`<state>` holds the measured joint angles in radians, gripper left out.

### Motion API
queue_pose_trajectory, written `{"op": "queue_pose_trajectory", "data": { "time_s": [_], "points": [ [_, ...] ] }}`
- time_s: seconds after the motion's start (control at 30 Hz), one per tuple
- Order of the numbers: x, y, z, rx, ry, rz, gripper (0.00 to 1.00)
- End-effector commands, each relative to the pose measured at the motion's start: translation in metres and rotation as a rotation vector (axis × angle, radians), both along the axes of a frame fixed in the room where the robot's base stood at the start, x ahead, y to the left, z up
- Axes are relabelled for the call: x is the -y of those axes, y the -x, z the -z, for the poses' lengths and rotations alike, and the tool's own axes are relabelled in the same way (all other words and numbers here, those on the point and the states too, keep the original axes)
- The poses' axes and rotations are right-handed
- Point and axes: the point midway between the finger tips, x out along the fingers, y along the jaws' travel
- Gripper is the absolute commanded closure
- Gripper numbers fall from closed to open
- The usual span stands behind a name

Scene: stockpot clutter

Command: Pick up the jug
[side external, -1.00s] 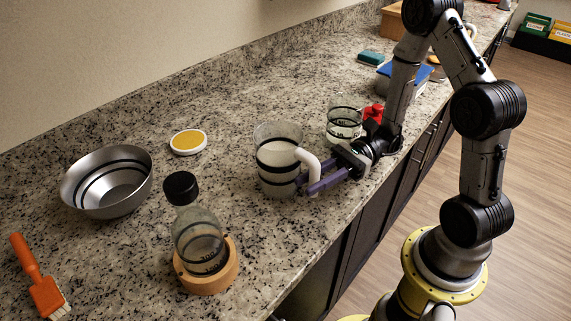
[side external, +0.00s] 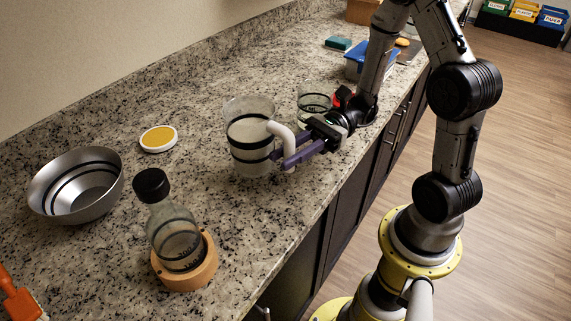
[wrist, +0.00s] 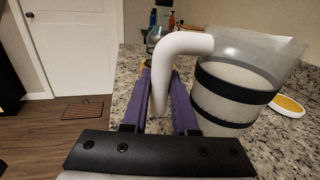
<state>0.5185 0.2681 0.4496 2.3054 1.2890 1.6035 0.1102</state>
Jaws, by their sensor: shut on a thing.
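The jug (side external: 248,133) is a clear, translucent vessel with black bands and a thick white handle (wrist: 178,48). It is upright over the counter, left of my gripper in the side view. My gripper (side external: 281,159) is shut on the jug's handle, its purple fingers on either side of the lower part. In the wrist view my gripper (wrist: 160,92) has the handle between its fingers and the jug body (wrist: 238,85) to the right. Whether the jug's base touches the counter is hard to tell.
A glass beaker (side external: 312,101) and a red item stand close behind the gripper. A bottle (side external: 172,235) on a wooden ring (side external: 196,275), a metal bowl (side external: 60,205), a yellow-topped lid (side external: 158,139) and an orange brush (side external: 18,303) lie left. Bare granite (side external: 215,215) lies in front of the jug.

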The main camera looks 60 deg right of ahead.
Motion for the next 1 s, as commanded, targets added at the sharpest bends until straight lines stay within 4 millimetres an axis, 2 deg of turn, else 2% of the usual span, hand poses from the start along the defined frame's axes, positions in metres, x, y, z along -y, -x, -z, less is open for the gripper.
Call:
{"op": "queue_pose_trajectory", "data": {
  "time_s": [0.1, 0.27, 0.4, 0.6, 0.8, 1.0],
  "points": [
    [0.008, 0.021, -0.027, 0.009, 0.002, 0.007, 1.00],
    [0.017, 0.050, -0.059, 0.006, 0.002, 0.009, 1.00],
    [0.026, 0.078, -0.070, 0.003, 0.000, 0.009, 1.00],
    [0.035, 0.106, -0.083, 0.001, 0.000, 0.007, 1.00],
    [0.040, 0.123, -0.091, 0.001, -0.003, 0.003, 1.00],
    [0.042, 0.129, -0.093, -0.001, -0.002, 0.000, 1.00]
  ]
}}
